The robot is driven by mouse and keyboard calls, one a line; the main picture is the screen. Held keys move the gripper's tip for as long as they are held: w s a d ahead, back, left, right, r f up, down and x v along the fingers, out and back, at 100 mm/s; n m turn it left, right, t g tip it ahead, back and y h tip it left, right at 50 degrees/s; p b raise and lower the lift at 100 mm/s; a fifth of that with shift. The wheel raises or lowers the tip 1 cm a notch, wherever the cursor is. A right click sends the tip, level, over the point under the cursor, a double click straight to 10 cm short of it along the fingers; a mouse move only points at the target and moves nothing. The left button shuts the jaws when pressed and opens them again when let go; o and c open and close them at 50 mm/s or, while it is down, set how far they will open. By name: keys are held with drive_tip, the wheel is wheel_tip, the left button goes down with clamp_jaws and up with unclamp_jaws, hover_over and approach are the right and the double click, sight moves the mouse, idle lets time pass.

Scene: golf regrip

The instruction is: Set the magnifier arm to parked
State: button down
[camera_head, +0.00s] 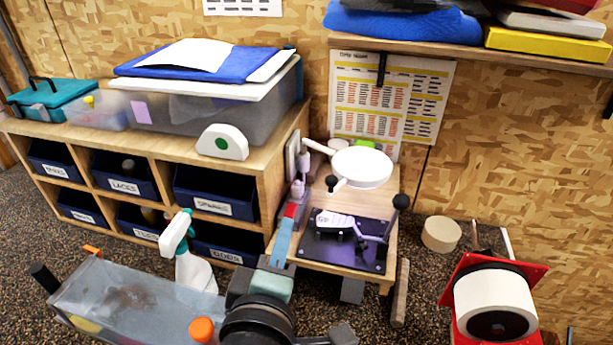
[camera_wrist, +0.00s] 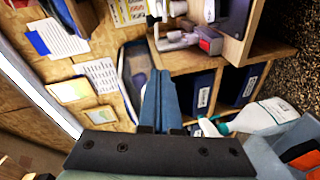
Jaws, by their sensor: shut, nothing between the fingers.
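The magnifier arm has a round white head (camera_head: 362,168) held out over the small wooden bench. A short white link (camera_head: 318,147) joins it at the left, near the bench's back left corner. A dark knob (camera_head: 332,182) sits below the head's left edge. My gripper (camera_head: 287,223) has blue fingers, shut and empty, at the bench's left edge, below and left of the head and apart from it. The shut fingers also show in the wrist view (camera_wrist: 158,75). I cannot clearly make out the magnifier head in the wrist view.
A black plate (camera_head: 318,252) with a grey clamp and black ball-ended lever (camera_head: 400,201) sits on the bench. A grey device with a red part (camera_head: 291,210) stands near my fingertips. Left is a cubby shelf (camera_head: 262,165) with blue bins; a spray bottle (camera_head: 190,268) stands in front.

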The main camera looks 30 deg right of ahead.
drive_tip(key=w+d+h+p, duration=0.1)
drive_tip(key=w+d+p, duration=0.4)
drive_tip(key=d, duration=0.4)
drive_tip(key=shift+w+d+f+n+p, duration=0.25)
drive_tip(key=shift+w+f+n+p, duration=0.05)
drive_tip(key=shift+n+p, duration=0.15)
idle(0.3)
